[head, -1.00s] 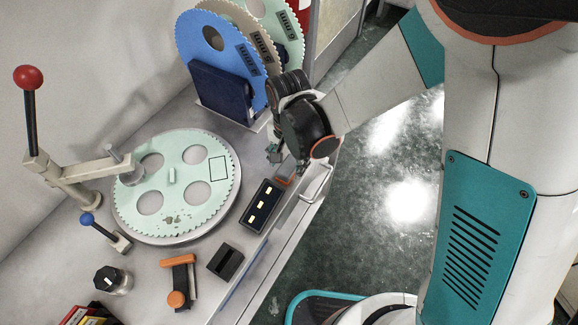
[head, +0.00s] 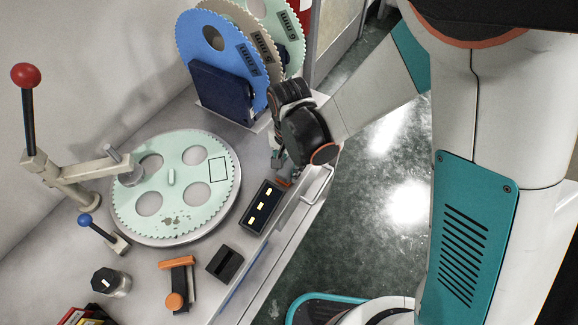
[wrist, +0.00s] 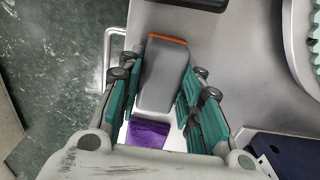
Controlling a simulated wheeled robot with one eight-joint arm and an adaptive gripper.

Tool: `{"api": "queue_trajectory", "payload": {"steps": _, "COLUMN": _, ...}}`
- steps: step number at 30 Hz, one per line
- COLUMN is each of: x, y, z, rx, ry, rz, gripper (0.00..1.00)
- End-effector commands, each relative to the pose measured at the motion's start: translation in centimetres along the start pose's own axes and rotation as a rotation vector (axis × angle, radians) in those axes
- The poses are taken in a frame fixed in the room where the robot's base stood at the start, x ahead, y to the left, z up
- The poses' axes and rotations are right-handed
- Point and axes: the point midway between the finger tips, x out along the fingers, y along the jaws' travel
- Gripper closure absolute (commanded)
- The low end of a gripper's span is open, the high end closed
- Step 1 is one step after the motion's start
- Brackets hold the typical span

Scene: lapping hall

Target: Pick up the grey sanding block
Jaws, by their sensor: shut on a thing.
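The grey sanding block (wrist: 162,78), with an orange strip along its far end, sits between my gripper's teal fingers in the wrist view. My gripper (wrist: 168,66) is shut on its sides. In the head view my gripper (head: 280,160) is low over the bench near its front edge, and a little of the block's orange end (head: 283,182) shows below it. The rest of the block is hidden there by my arm. I cannot tell whether the block touches the bench.
A purple piece (wrist: 149,136) lies close to the block. A dark tray with pale pieces (head: 262,207) is just nearer. A metal rail handle (head: 318,186) runs along the bench edge. The pale green toothed disc (head: 207,219) is left, the blue disc rack (head: 222,92) behind.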

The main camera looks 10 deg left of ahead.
Motion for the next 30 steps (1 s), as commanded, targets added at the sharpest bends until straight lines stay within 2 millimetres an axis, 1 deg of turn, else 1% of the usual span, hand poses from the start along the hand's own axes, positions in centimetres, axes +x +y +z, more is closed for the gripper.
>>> {"api": "queue_trajectory", "payload": {"steps": 5, "x": -1.3, "y": 0.0, "z": 0.0, "rx": 0.0, "ry": 0.0, "rz": 0.0, "gripper": 0.99}}
{"api": "queue_trajectory", "payload": {"steps": 8, "x": -2.6, "y": 0.0, "z": 0.0, "rx": 0.0, "ry": 0.0, "rz": 0.0, "gripper": 0.99}}
{"api": "queue_trajectory", "payload": {"steps": 14, "x": -6.7, "y": 0.0, "z": 0.0, "rx": 0.0, "ry": 0.0, "rz": 0.0, "gripper": 0.99}}
{"api": "queue_trajectory", "payload": {"steps": 18, "x": -10.4, "y": 0.0, "z": 0.0, "rx": 0.0, "ry": 0.0, "rz": 0.0, "gripper": 0.99}}
{"api": "queue_trajectory", "payload": {"steps": 24, "x": -15.0, "y": 0.0, "z": 0.0, "rx": 0.0, "ry": 0.0, "rz": 0.0, "gripper": 0.99}}
{"api": "queue_trajectory", "payload": {"steps": 27, "x": -16.8, "y": 0.0, "z": 0.0, "rx": 0.0, "ry": 0.0, "rz": 0.0, "gripper": 0.99}}
{"api": "queue_trajectory", "payload": {"steps": 30, "x": -18.1, "y": 0.0, "z": 0.0, "rx": 0.0, "ry": 0.0, "rz": 0.0, "gripper": 0.99}}
